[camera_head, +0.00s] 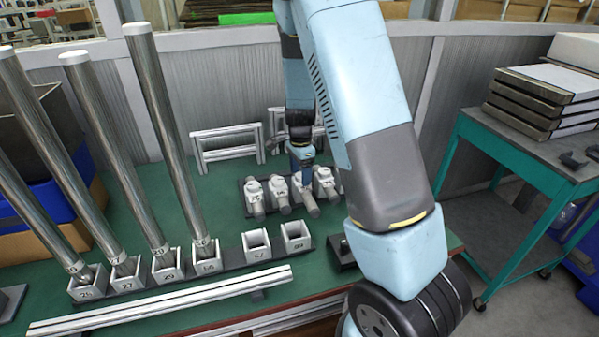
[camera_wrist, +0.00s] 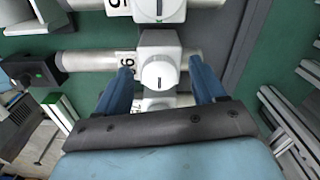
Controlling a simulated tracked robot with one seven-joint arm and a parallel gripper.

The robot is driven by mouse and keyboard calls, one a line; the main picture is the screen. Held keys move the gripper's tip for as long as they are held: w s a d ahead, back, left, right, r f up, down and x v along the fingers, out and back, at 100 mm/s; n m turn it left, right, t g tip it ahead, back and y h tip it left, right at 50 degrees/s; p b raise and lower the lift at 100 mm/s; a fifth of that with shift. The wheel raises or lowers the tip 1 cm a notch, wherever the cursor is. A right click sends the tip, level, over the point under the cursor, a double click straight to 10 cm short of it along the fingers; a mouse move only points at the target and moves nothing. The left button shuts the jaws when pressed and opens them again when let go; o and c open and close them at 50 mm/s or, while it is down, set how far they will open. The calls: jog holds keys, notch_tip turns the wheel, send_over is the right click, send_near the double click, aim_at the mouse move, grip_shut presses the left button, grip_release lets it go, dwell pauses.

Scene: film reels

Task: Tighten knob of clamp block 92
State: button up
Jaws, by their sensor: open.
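A row of white clamp blocks stands at the back of the green table; the one under my gripper is a clamp block (camera_head: 303,191) gripping a short grey rod. In the wrist view, a clamp block (camera_wrist: 158,42) has a round white knob (camera_wrist: 158,72) with a dark slot line running roughly up and down. Its label seems to start with 9; the rest is hard to read, so I cannot confirm 92. My gripper (camera_wrist: 160,69) is open, one blue finger on each side of the knob, with visible gaps. In the head view my gripper (camera_head: 302,172) points down over the row.
Neighbouring clamp blocks (camera_head: 278,190) stand close on both sides. Tall metal tubes (camera_head: 165,130) rise from numbered sockets (camera_head: 206,257) at the left. Two empty sockets (camera_head: 296,236) and a long pale rail (camera_head: 165,303) lie in front. A teal cart (camera_head: 530,170) stands at the right.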

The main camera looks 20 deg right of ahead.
aim_at(300, 175)
notch_tip(300, 175, up, 14)
jog(key=shift+f, duration=0.2)
dwell(0.4)
jog(key=s+r+n+t, duration=0.2)
jog(key=s+r+n, duration=0.5)
jog(key=s, duration=0.7)
jog(key=s+r+n+t, duration=0.3)
jog(key=s+r+n, duration=0.5)
jog(key=s, duration=0.6)
notch_tip(300, 175, up, 2)
jog(key=shift+s+d+r+n, duration=0.15)
jog(key=shift+d+r+n, duration=0.05)
jog(key=shift+n, duration=0.1)
jog(key=shift+s+a+t, duration=0.1)
jog(key=shift+s+t, duration=0.2)
jog(key=shift+s, duration=0.05)
jog(key=shift+c, duration=0.3)
